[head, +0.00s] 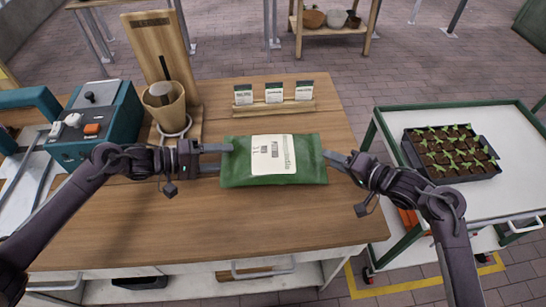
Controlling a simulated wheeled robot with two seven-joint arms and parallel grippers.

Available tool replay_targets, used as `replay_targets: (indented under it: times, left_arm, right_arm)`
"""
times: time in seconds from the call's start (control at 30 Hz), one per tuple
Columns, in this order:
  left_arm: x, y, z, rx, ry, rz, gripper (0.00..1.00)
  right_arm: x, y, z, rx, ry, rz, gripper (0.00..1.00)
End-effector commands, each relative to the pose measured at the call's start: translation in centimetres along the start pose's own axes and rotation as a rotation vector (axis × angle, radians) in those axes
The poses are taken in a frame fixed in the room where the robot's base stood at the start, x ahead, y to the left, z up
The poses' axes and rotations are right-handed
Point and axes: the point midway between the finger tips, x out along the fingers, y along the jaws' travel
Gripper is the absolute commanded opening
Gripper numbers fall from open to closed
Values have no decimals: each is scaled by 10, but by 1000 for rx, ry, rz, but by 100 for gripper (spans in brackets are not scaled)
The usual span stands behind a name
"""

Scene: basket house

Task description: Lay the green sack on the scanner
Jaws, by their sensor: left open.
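The green sack (233,170), with a white printed label, lies flat on the wooden table (190,225). My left gripper (222,158) is open at the sack's left edge, its two fingers apart. My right gripper (331,160) is at the sack's right edge; its fingers overlap there and I cannot tell whether they are open or shut. No thing is plainly a scanner; a teal machine (122,125) with knobs and an orange button stands at the table's left.
A wooden stand (152,50) with a cup (163,105) is behind left. Seed packets (274,92) stand in a wooden holder behind the sack. At right, a white-topped cart (480,195) carries a black seedling tray (465,175). The table's front is clear.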

Motion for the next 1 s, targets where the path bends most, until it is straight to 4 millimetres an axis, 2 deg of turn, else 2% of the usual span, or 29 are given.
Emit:
replay_targets:
  times: [0.1, 0.23, 0.6, 0.9, 1.0]
  left_arm:
    - [17, 1, 0, 0, 0, 1, 62]
    - [28, 1, 0, 1, 0, 1, 62]
    - [32, 0, 0, 1, 0, -1, 62]
    - [32, 0, 0, 1, 1, -1, 22]
    - [32, 0, 0, 1, 1, -1, 9]
  right_arm:
    - [17, -1, 0, 2, 0, -3, 39]
    - [28, 0, 0, 0, 1, -1, 39]
    - [33, 0, 0, -1, 0, 0, 39]
    - [32, 0, 0, -1, 0, 0, 0]
    - [32, 0, 0, -1, 0, 1, 0]
